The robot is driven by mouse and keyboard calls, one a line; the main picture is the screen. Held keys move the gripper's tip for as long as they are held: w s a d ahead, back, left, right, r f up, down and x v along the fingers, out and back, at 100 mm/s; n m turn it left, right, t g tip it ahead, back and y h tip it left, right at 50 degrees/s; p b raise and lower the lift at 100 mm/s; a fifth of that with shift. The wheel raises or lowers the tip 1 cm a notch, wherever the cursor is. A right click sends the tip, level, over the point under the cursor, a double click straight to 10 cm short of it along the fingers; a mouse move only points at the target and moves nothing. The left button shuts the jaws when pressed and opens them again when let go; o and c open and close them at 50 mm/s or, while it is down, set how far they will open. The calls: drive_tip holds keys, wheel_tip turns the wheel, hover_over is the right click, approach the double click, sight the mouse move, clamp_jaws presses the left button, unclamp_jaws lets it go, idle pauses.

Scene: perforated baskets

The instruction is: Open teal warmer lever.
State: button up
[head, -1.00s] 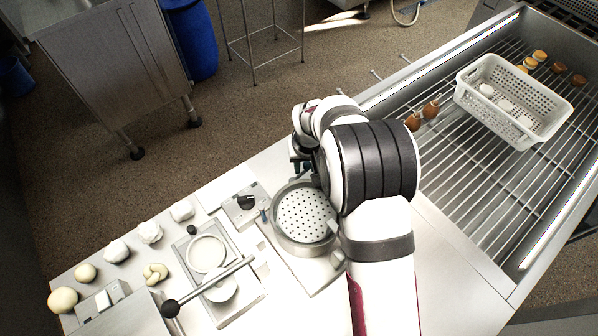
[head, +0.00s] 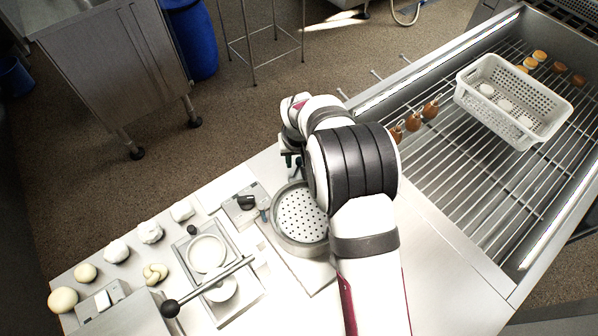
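A small blue-teal piece (head: 265,203) stands beside the grey box with a black knob (head: 246,202), at the left edge of the round perforated pan. It may be the warmer lever, but it is too small to tell its position. My gripper (head: 290,158) is above and a little right of it in the head view, beyond the pan's far rim. Its dark fingers are small and partly hidden by my own wrist, so I cannot tell whether they are open. Nothing is clearly held in it.
The perforated pan (head: 302,216) is close below my arm. A long lever with a black ball (head: 170,308) crosses the left station. Dough pieces (head: 117,251) line the counter edge. A white basket (head: 515,98) stands on the wire rack (head: 470,185) at right.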

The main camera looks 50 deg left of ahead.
drive_tip(key=shift+s+a, duration=0.4)
drive_tip(key=shift+a, duration=0.1)
drive_tip(key=shift+s+a, duration=0.4)
drive_tip(key=shift+s, duration=0.2)
drive_tip(key=shift+s+a, duration=0.2)
drive_tip(key=shift+s, duration=0.45)
drive_tip(key=o, duration=0.4)
drive_tip(key=shift+c, duration=0.2)
